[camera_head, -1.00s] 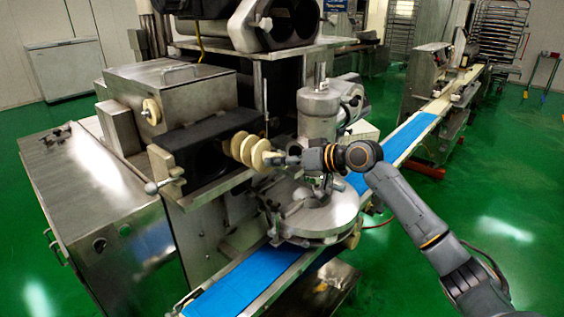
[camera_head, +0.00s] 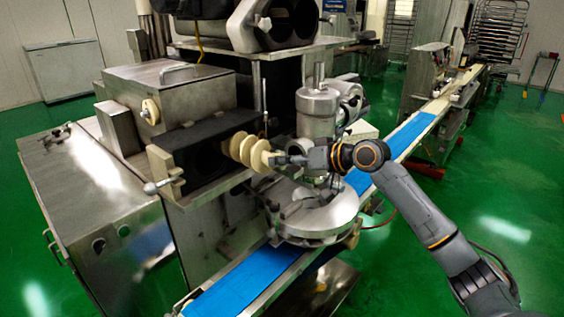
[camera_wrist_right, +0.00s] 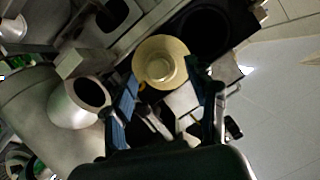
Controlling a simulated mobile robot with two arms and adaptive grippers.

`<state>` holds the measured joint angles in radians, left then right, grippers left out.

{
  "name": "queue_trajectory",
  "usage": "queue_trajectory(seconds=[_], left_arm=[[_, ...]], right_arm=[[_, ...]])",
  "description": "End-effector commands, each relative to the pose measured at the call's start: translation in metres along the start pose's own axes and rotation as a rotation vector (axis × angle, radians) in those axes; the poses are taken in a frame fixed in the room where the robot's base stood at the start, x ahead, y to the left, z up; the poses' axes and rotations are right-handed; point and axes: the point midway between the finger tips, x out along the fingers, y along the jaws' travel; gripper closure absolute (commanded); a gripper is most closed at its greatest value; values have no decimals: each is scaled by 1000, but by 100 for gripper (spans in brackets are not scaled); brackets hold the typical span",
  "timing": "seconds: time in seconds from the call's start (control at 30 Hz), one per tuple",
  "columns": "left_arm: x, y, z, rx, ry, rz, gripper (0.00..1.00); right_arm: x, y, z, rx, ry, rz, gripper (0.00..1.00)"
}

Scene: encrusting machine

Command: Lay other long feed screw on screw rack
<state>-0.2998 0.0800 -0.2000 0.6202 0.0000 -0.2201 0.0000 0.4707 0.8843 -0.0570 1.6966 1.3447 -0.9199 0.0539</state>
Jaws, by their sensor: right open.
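A cream feed screw (camera_head: 247,150) with thick spiral flights sticks out of the dark barrel opening of the machine in the head view. Its round end (camera_wrist_right: 160,60) with a central hub faces me in the right wrist view. My right gripper (camera_head: 280,160) is at the screw's outer end, coming from the right. My left gripper is not in view. I cannot make out a screw rack.
The steel machine (camera_head: 165,90) fills the left and middle. A round steel turret (camera_head: 318,215) stands below my right gripper, over a blue conveyor belt (camera_head: 240,285). An empty dark bore (camera_wrist_right: 200,35) lies beside the screw. Green floor (camera_head: 500,190) is open at the right.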

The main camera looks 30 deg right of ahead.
Motion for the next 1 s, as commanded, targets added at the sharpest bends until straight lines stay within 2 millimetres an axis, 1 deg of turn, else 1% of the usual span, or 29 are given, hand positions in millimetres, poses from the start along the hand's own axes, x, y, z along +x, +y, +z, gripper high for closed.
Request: queue_trajectory(seconds=[0.8, 1.0], left_arm=[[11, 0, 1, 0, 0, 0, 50], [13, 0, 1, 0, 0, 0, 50]], right_arm=[[-49, 1, 2, 0, -1, 1, 42], [-58, 0, 0, -1, -1, 0, 42]])
